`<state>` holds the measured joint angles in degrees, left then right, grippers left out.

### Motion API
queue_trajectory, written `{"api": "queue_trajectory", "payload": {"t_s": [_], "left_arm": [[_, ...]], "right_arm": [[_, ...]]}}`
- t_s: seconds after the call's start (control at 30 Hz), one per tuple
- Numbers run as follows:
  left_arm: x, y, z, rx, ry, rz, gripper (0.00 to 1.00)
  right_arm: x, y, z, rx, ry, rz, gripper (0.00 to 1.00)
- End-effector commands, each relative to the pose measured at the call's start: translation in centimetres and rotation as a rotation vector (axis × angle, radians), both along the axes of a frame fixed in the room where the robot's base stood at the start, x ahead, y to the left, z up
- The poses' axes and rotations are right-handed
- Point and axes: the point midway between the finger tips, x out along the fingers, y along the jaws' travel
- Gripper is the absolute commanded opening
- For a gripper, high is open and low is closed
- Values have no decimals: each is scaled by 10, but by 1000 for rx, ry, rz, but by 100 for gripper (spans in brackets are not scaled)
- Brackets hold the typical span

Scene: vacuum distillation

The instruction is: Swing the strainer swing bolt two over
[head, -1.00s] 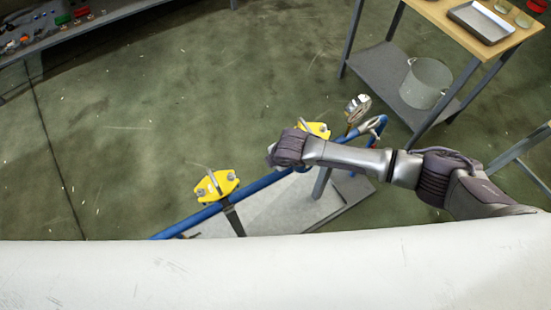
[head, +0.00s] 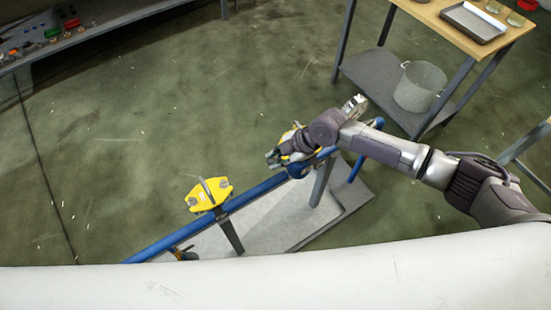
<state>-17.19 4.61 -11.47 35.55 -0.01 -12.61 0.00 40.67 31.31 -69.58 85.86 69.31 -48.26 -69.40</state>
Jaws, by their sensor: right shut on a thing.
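A blue pipe (head: 160,246) runs slantwise over a grey base plate and carries two yellow fittings. The left yellow fitting (head: 208,195) is in plain view, with a grey bar standing up from its middle and round knobs at its sides. The right yellow fitting (head: 291,133) is mostly covered by my right wrist and hand. My right gripper (head: 274,158) is at this right fitting, shut on a small part there that looks like the swing bolt; the hand hides most of it, and I cannot tell its angle. My left gripper is not in view.
The grey base plate (head: 270,224) lies under the pipe. A wooden-topped table (head: 437,20) with a metal tray (head: 474,22) stands at upper right, a metal pot (head: 419,87) on its lower shelf. A bench (head: 110,27) is at upper left. A white surface (head: 270,280) fills the front.

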Motion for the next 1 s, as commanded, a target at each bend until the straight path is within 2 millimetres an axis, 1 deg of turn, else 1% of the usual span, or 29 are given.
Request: {"api": "queue_trajectory", "payload": {"t_s": [0.03,0.1,0.37,0.47,0.57,0.8,1.0], "left_arm": [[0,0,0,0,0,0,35],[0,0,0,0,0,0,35],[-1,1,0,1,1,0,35],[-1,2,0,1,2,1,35],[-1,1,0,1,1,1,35],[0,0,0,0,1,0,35],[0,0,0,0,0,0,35]], "right_arm": [[-1,0,-1,-1,2,-1,25],[0,0,-1,-2,2,-1,35],[0,0,0,-2,1,-1,35],[0,-3,3,-2,0,-1,35],[-1,-10,13,-2,-2,-3,35],[-8,-39,54,-3,-3,-2,35],[-13,-59,83,-3,0,-3,35]]}}
